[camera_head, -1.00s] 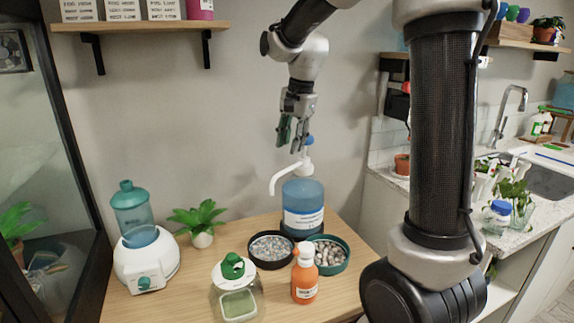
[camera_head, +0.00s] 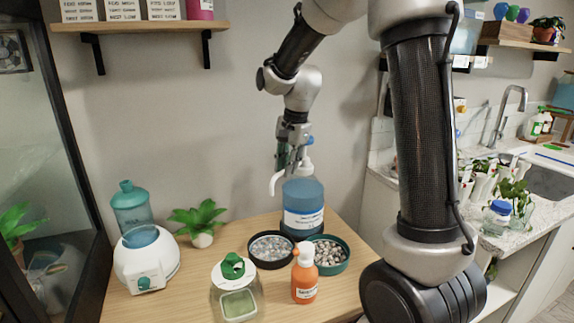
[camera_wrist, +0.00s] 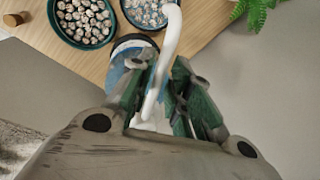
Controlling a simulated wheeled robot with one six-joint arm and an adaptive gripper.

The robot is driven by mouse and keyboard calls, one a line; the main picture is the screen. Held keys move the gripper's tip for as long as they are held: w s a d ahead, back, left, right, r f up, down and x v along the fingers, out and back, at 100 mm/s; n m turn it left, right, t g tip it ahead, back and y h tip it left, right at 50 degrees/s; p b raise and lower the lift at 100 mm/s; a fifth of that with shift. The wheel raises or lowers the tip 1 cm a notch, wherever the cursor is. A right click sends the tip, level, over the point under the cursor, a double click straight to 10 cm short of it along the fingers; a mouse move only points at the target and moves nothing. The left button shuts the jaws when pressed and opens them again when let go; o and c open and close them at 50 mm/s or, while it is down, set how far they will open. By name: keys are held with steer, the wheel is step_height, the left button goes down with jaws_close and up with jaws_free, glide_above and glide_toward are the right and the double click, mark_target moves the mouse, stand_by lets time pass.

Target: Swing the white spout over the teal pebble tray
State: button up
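The white spout (camera_head: 274,184) tops a blue bottle (camera_head: 303,203) and points left in the head view. In the wrist view the spout (camera_wrist: 168,45) runs up between my fingers, its outer end overlapping the right edge of the dark tray. The teal pebble tray (camera_head: 343,266) stands right of the dark tray, partly behind the orange bottle; it also shows at top left in the wrist view (camera_wrist: 56,32). My gripper (camera_head: 290,164) is down at the spout. Its green-padded fingers (camera_wrist: 162,72) straddle the spout and look apart, with a narrow gap; contact is unclear.
A dark tray (camera_head: 252,257) of grey pebbles sits in front of the blue bottle. An orange pump bottle (camera_head: 304,277), a glass jar (camera_head: 236,302), a plant (camera_head: 199,219) and a white device (camera_head: 147,265) share the table. The wall is close behind.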

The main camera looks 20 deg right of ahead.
jaws_close()
steer(key=shift+s+d, duration=0.1)
steer(key=s+d+n+g+y, duration=0.1)
steer(key=s+d+n, duration=0.3)
steer(key=d+n, duration=0.4)
steer(key=shift+n+g, duration=0.5)
steer(key=shift+n, duration=1.5)
steer(key=shift+d, duration=0.1)
steer(key=o, duration=0.5)
jaws_free()
